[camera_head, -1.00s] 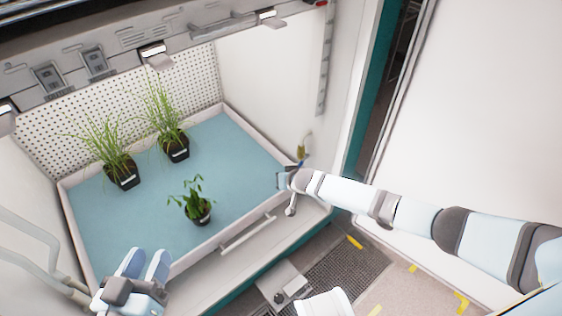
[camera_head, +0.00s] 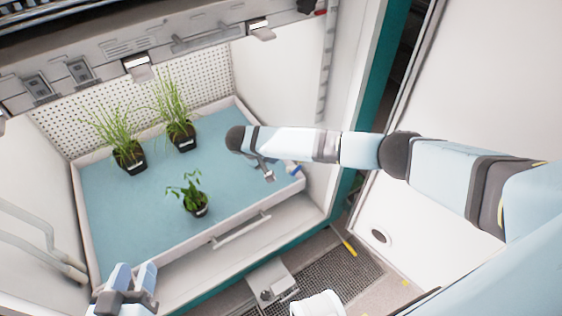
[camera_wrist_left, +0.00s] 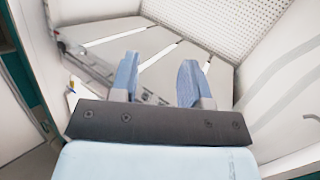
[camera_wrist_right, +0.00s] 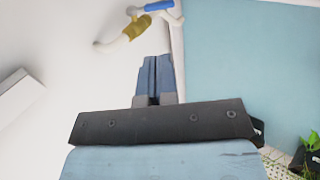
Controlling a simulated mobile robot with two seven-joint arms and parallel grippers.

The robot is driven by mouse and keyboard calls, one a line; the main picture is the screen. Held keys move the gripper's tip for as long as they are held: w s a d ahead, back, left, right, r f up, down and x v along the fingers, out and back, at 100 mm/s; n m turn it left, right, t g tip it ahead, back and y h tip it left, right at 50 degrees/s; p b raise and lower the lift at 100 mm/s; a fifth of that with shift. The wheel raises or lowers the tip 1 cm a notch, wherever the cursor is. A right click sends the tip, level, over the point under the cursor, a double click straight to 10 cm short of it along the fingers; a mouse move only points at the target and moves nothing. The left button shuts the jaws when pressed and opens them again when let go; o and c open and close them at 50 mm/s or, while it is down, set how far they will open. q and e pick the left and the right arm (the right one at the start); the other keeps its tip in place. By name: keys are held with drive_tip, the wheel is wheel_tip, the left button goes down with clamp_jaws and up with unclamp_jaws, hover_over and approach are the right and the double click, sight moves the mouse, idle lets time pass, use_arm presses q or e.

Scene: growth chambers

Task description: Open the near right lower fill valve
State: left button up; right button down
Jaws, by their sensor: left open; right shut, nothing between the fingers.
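The fill valve shows at the top of the right wrist view, with a brass-coloured body (camera_wrist_right: 137,27) and a blue handle (camera_wrist_right: 158,5) partly cut by the frame edge. White pipe ends join it beside the tray's rim. In the head view my right forearm seems to hide the valve. My right gripper (camera_head: 290,167) is over the tray's right corner; in its wrist view the fingers (camera_wrist_right: 155,75) are shut, empty, pointing toward the valve and apart from it in the picture. My left gripper (camera_head: 132,283) is open and empty near the tray's front left; its fingers (camera_wrist_left: 158,80) show spread.
A blue-floored tray (camera_head: 240,220) with a white rim holds three potted plants, including a small leafy one (camera_head: 194,195) near the front. A handle bar (camera_head: 240,230) is on the front. White walls flank the tray. A grey floor grate (camera_head: 338,277) lies below.

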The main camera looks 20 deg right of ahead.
drive_tip(key=b, duration=0.3)
approach(295, 170)
drive_tip(key=x, duration=0.3)
use_arm(q)
drive_tip(key=d+r+h, duration=0.1)
drive_tip(key=r+t+h+b, duration=0.1)
drive_tip(key=r, duration=0.1)
drive_tip(key=d+r+t+b, duration=0.1)
drive_tip(key=shift+w+d+r+h, duration=0.1)
drive_tip(key=shift+d+r+h, duration=0.25)
drive_tip(key=shift+r+h, duration=0.05)
use_arm(e)
drive_tip(key=x, duration=0.4)
drive_tip(key=shift+w+d+f, duration=0.1)
drive_tip(key=shift+d+f, duration=0.1)
drive_tip(key=shift+f, duration=0.05)
